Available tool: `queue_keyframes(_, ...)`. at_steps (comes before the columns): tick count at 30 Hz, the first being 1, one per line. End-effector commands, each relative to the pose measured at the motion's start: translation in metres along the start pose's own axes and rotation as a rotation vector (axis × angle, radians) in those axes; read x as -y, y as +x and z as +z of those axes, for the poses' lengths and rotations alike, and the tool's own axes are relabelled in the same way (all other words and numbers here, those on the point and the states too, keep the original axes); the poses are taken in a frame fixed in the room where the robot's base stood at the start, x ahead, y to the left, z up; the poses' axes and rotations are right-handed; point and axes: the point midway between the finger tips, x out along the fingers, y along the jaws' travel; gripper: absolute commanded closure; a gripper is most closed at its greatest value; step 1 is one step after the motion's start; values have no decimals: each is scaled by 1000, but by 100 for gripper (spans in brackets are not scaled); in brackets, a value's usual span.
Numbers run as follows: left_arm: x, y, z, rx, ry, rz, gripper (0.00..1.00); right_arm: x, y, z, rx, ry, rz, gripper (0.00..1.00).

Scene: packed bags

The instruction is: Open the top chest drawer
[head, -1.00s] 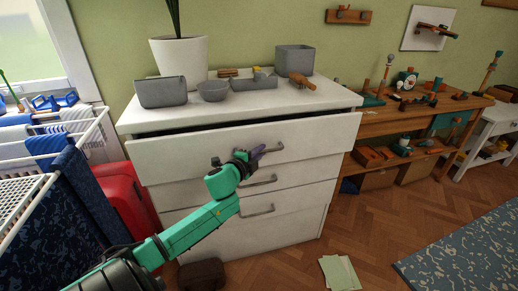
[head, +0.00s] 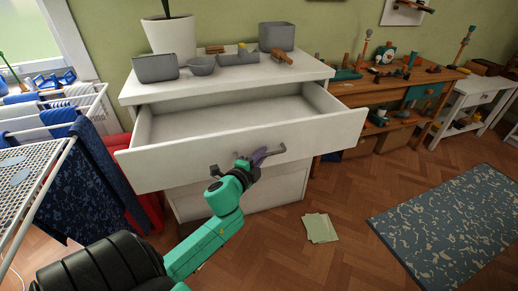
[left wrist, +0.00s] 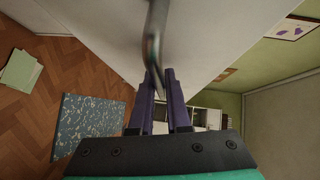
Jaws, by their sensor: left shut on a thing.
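The white chest (head: 222,83) stands against the green wall, its top drawer (head: 180,162) pulled far out. The inside of the drawer looks empty. The drawer's metal handle (head: 277,153) is on the front panel; it also shows in the left wrist view (left wrist: 153,45). My left gripper (head: 259,156) is shut on the handle, with its purple fingers (left wrist: 159,85) on either side of the bar. The lower drawers are partly hidden behind the open drawer and my arm. My right gripper is in neither view.
A drying rack (head: 30,160) is at the left, a wooden workbench (head: 400,83) at the right. Papers (head: 320,228) and a blue rug (head: 450,205) lie on otherwise open floor.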

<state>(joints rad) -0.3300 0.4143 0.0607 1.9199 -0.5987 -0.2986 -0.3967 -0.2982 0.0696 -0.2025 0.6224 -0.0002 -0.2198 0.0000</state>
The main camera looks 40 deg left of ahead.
Motion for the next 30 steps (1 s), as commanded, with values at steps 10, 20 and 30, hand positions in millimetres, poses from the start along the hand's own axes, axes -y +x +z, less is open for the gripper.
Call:
queue_keyframes(10,0,-1,-1,-1,1,0,81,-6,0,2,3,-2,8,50)
queue_keyframes(20,0,-1,-1,-1,1,-1,55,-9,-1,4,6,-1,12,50)
queue_keyframes(30,-2,-37,-1,0,0,3,55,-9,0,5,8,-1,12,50)
